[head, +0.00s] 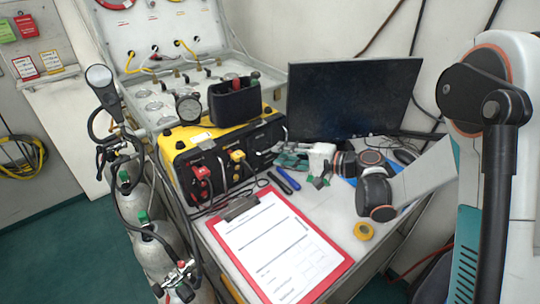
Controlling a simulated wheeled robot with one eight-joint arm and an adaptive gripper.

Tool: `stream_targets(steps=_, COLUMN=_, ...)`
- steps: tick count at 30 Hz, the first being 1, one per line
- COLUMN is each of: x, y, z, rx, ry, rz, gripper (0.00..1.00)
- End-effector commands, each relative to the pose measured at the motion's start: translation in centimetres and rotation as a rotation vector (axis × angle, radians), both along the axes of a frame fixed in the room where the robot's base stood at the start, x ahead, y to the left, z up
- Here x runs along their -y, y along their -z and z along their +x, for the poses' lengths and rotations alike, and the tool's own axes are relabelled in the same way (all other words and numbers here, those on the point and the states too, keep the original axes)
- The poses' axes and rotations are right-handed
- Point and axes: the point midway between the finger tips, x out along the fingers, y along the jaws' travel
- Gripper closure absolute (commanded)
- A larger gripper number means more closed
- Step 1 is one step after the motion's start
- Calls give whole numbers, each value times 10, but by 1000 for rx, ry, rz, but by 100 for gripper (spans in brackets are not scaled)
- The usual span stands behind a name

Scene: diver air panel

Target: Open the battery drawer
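The yellow-and-black case (228,150) stands on the left part of the table, with its dark front panel turned toward me. The panel carries a red plug (203,176), a yellow plug (239,158) and dark fittings at its right part. I cannot make out for sure which part is the battery drawer; no part of the panel visibly stands out as a pulled drawer. My arm reaches in from the right.
A red clipboard (342,266) with paper lies at the table's front. A dark monitor (350,95) stands behind. Gas cylinders (158,247) with hoses stand left. An open gauge panel (150,98) is behind the case.

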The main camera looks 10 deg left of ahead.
Motion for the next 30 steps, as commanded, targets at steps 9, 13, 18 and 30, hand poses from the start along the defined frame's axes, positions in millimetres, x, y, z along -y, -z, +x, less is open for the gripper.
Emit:
stream_targets(steps=9, x=-41, y=10, z=13, rx=0, ry=-1, rz=0, gripper=74)
stream_targets(steps=13, x=-46, y=10, z=16, rx=0, ry=1, rz=0, gripper=74)
stream_targets(steps=18, x=-47, y=10, z=16, rx=0, ry=1, rz=0, gripper=74)
stream_targets(steps=30, x=-47, y=10, z=16, rx=1, ry=1, rz=-1, gripper=100)
